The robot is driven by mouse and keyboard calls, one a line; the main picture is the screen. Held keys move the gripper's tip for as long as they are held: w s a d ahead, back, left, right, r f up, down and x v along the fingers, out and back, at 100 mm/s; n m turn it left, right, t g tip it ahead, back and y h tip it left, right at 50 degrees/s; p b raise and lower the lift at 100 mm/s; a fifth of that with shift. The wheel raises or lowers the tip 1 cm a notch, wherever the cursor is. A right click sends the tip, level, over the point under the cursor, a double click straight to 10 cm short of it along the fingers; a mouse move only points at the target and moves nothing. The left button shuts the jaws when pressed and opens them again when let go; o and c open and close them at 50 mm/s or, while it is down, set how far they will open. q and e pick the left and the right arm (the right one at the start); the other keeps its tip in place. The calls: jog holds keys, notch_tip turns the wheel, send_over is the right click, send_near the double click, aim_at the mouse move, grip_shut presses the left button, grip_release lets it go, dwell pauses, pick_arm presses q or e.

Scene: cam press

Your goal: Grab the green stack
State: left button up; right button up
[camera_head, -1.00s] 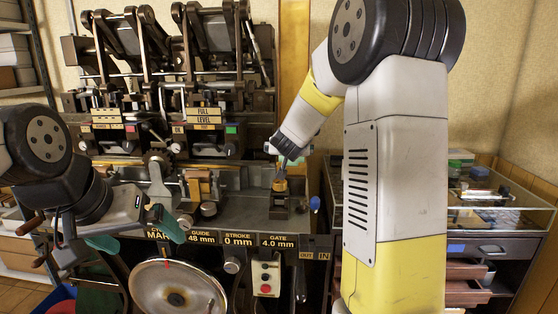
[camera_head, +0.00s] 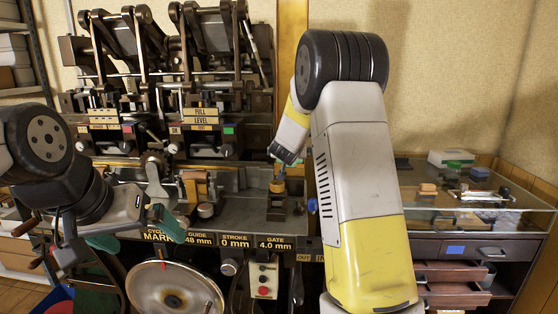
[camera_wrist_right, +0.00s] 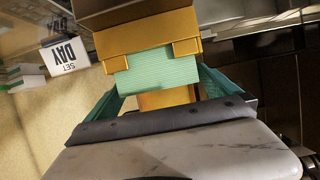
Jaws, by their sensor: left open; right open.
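The green stack (camera_wrist_right: 155,78) shows in the right wrist view as a pale green block with fine layers, sitting in an orange holder (camera_wrist_right: 145,47) whose tabs overlap its upper corners. My right gripper (camera_wrist_right: 160,88) is open, with one teal finger on each side of the stack. I cannot tell whether the fingers touch it. In the head view my right gripper (camera_head: 284,163) is just above a small orange piece (camera_head: 277,186) on the machine's bed; the green stack cannot be made out there. My left gripper (camera_head: 135,233) is open and empty at the machine's front left.
The dark press (camera_head: 200,90) with levers stands behind the bed. A handwheel (camera_head: 172,295) and a control box with a red button (camera_head: 264,280) are below its front edge. A glass-topped cabinet (camera_head: 470,205) is at right.

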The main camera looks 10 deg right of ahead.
jog(key=c, duration=1.4)
jog(key=shift+r, duration=0.1)
